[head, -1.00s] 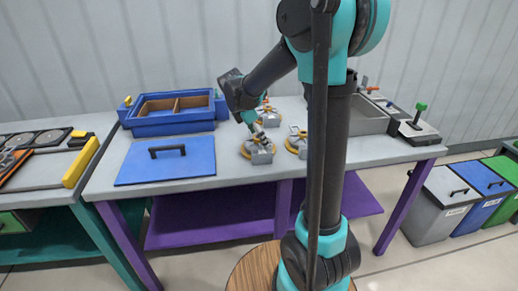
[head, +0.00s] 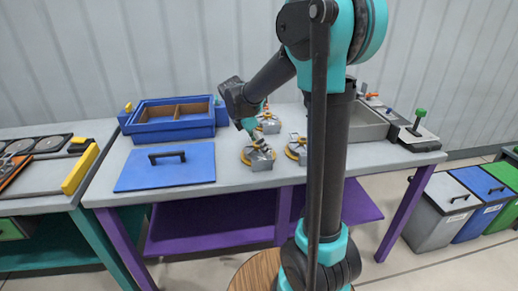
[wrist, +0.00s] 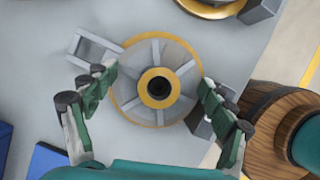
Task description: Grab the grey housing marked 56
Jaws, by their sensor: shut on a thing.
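A round grey housing with radial ribs, a yellow rim and a yellow hub ring (wrist: 183,53) sits between my fingers in the wrist view. In the head view this housing (head: 257,158) stands on the grey bench top in a grey holder. My gripper (wrist: 157,80) is shut on it, with one finger at its left side and one at its right. In the head view my gripper (head: 252,138) reaches down onto it from above. The marking 56 cannot be read in either view.
Similar housings stand close by, one behind (head: 268,123) and one to the right (head: 296,148), partly hidden by my arm. A blue lid (head: 165,168) lies to the left, before a blue divided box (head: 172,133). A grey basin (head: 368,125) is at the right.

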